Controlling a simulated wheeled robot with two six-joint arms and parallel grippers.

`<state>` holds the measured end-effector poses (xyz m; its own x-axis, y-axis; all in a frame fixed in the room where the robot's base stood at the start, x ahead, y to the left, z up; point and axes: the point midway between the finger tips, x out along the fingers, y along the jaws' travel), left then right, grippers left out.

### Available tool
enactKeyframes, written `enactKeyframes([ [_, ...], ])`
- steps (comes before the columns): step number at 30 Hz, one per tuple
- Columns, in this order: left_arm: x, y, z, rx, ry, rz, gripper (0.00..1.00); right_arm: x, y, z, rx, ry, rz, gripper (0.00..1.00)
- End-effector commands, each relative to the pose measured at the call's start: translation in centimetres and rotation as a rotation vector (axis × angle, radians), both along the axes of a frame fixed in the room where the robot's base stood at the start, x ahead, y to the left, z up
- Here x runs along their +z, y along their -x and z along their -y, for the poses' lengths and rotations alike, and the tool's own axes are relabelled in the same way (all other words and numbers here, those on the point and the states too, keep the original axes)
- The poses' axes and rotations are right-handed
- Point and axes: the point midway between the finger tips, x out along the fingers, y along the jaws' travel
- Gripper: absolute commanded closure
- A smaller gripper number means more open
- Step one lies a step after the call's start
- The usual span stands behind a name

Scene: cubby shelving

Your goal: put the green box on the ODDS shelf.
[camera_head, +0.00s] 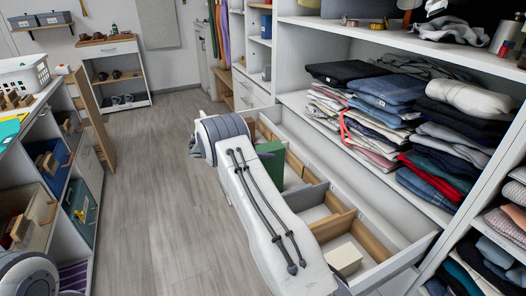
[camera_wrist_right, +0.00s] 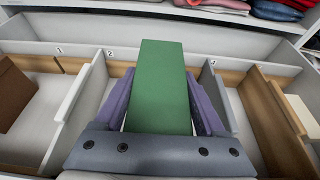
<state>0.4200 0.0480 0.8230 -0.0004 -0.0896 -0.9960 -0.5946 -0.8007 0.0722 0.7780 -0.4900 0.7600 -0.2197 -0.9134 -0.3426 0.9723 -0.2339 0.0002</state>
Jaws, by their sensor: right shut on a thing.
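The green box (camera_wrist_right: 160,85) stands between the two purple fingers of my right gripper (camera_wrist_right: 158,95), which is shut on it. In the head view the green box (camera_head: 272,162) shows beside my right arm, over or in the open drawer (camera_head: 411,247); my arm hides part of it and most of the gripper. I cannot tell whether the box touches the drawer floor. My left gripper is not in view; only a piece of my left arm shows at the bottom left. I cannot read an ODDS label on any shelf.
The drawer has several compartments with grey and wooden dividers, numbered labels, a cream box (camera_head: 344,259) and a brown box (camera_wrist_right: 12,92). Folded clothes (camera_head: 390,92) fill the shelf above. A cubby unit with bins (camera_head: 84,211) stands at left. The wooden floor (camera_head: 150,190) between is clear.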

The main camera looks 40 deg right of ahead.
Motion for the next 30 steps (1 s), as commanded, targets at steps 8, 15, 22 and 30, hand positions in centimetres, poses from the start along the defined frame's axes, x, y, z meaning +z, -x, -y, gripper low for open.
enactKeyframes([
  [8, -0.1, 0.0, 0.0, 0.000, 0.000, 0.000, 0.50, -0.3, 0.0, 0.0, 0.000, 0.000, 0.000, 0.05],
  [15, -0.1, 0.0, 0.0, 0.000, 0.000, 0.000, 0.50, -0.4, 0.0, 0.0, 0.000, 0.000, 0.000, 0.00],
  [22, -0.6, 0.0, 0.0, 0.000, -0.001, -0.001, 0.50, 0.1, -0.4, -1.0, 0.004, 0.001, 0.003, 0.00],
  [30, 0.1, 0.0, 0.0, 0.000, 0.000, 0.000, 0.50, 1.8, -1.9, -6.2, 0.004, 0.000, 0.001, 0.00],
])
